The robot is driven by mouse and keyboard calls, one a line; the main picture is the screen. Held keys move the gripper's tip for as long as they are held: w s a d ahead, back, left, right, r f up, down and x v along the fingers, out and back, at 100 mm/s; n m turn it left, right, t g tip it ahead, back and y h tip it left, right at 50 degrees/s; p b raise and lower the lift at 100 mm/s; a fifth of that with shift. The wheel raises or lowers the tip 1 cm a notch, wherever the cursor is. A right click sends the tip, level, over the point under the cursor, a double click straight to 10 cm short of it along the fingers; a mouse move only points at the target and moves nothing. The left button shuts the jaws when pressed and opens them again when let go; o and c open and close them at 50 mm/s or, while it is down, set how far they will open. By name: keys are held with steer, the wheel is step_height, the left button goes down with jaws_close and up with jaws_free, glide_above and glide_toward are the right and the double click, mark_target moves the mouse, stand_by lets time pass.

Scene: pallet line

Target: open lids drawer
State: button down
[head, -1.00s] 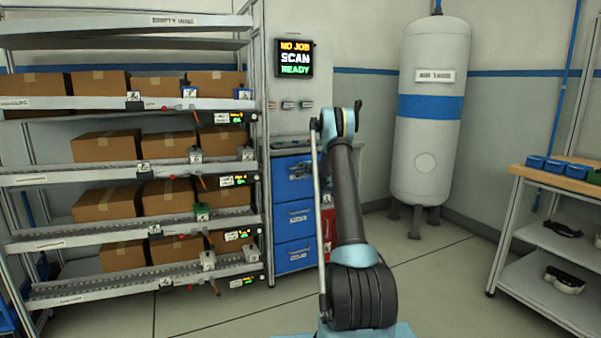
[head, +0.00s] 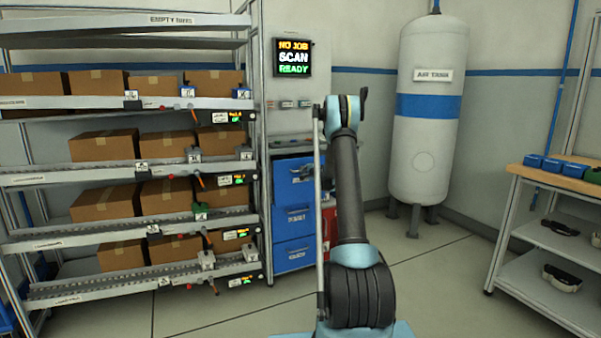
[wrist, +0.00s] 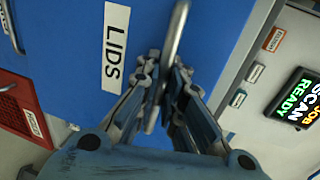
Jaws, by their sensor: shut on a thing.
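The blue lids drawer (wrist: 75,60) has a white "LIDS" label and fills much of the wrist view. In the head view, it is the top drawer (head: 284,185) of the blue cabinet, partly hidden by my arm. My gripper (wrist: 160,85) is shut on its grey bar handle (wrist: 175,35), with the fingers around the bar. In the head view, my gripper (head: 306,171) is small and dark in front of the top drawer. I cannot tell whether the drawer front stands out from the cabinet.
Two more blue drawers (head: 293,221) lie below, with a red unit (head: 329,225) beside them. A shelf rack with cartons (head: 100,146) stands at left. A white air tank (head: 427,150) and a workbench (head: 570,182) stand at right. Some floor between them is clear.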

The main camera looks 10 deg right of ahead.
steer(key=f+v, duration=0.3)
steer(key=v, duration=1.2)
steer(key=shift+s+d, duration=0.2)
steer(key=shift+s, duration=0.5)
steer(key=shift+f, duration=0.15)
steer(key=c, duration=2)
jaws_free()
steer(key=v, duration=1.2)
